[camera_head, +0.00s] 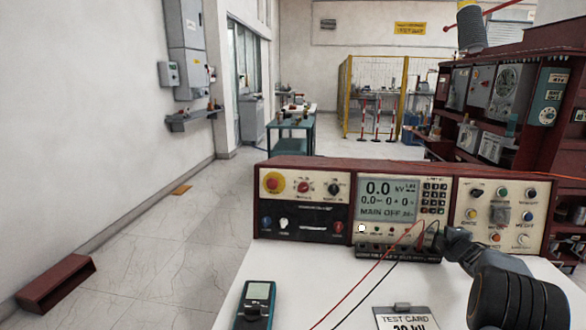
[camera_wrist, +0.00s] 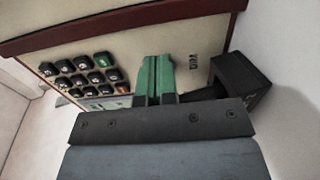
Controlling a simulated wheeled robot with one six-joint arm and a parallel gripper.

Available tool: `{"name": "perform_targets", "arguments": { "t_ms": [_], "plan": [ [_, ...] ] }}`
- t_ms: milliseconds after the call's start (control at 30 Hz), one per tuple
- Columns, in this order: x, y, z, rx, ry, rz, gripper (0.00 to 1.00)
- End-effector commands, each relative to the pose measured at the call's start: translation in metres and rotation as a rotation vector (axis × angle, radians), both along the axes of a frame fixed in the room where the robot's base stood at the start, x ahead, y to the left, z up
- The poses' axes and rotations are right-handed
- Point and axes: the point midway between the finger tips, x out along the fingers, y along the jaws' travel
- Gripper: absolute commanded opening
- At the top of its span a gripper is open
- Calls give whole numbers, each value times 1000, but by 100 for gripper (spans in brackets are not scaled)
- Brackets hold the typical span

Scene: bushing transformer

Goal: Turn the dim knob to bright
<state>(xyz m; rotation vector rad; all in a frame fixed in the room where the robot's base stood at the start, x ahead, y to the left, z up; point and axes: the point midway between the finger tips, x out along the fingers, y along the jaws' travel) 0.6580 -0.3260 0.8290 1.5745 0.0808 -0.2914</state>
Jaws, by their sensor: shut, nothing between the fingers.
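The maroon control console (camera_head: 300,168) stands on a white table. Its right panel (camera_head: 515,205) has several small coloured knobs and buttons; the labels are too small to tell which is the dim knob. My gripper (camera_head: 438,232) is at the console's front, near the lower right of the middle display panel. In the wrist view, my gripper's green fingertips (camera_wrist: 156,75) are together with nothing between them. They are over the cream panel, to the right of a keypad (camera_wrist: 88,76). A black block (camera_wrist: 240,85) shows at their right; I cannot tell what it is.
A screen (camera_head: 388,200) reads 0.0 kV and MAIN OFF. A red and a black lead (camera_head: 378,268) run down across the table (camera_head: 300,275). A handheld meter (camera_head: 256,303) and a test card (camera_head: 405,318) lie at the front. A red emergency button (camera_head: 272,182) is at left.

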Motion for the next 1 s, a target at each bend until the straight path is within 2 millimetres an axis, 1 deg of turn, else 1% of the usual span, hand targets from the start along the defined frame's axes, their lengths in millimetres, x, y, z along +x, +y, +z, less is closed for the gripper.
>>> {"name": "perform_targets", "arguments": {
  "t_ms": [33, 200, 1000],
  "plan": [
    [4, 0, 2, 0, -5, 0, 0],
    [8, 0, 2, 1, -7, -1, 0],
    [11, 7, 3, 3, -13, 3, 0]
  ]
}}
